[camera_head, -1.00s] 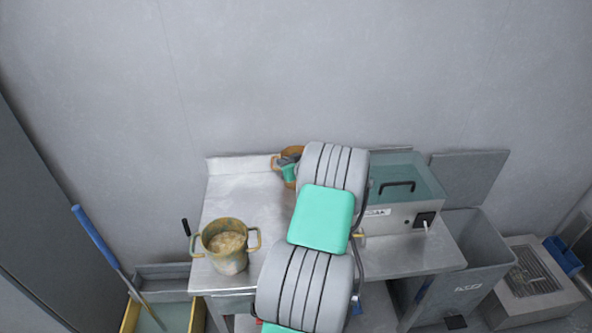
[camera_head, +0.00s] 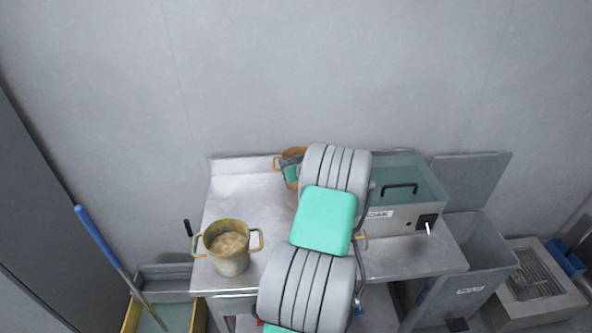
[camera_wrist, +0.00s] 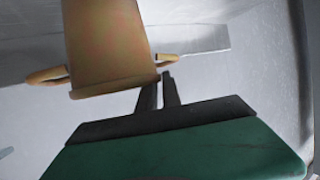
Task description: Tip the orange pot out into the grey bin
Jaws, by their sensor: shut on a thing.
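The orange pot (camera_head: 293,156) is at the back of the metal table, partly hidden behind my arm. In the wrist view the orange pot (camera_wrist: 108,45) fills the upper left, with a handle on each side. My gripper (camera_wrist: 161,80) is shut on the pot at its edge, near the right-hand handle; the exact contact is hard to make out. I cannot tell whether the pot touches the table, and its inside is hidden. The grey bin (camera_head: 455,287) stands on the floor right of the table, its lid (camera_head: 470,179) raised behind it.
A worn yellowish pot (camera_head: 229,256) with pale contents stands at the table's front left. A soak tank (camera_head: 402,217) with a black handle sits on the table's right, between the orange pot and the bin. A blue-handled tool (camera_head: 95,234) leans at the left.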

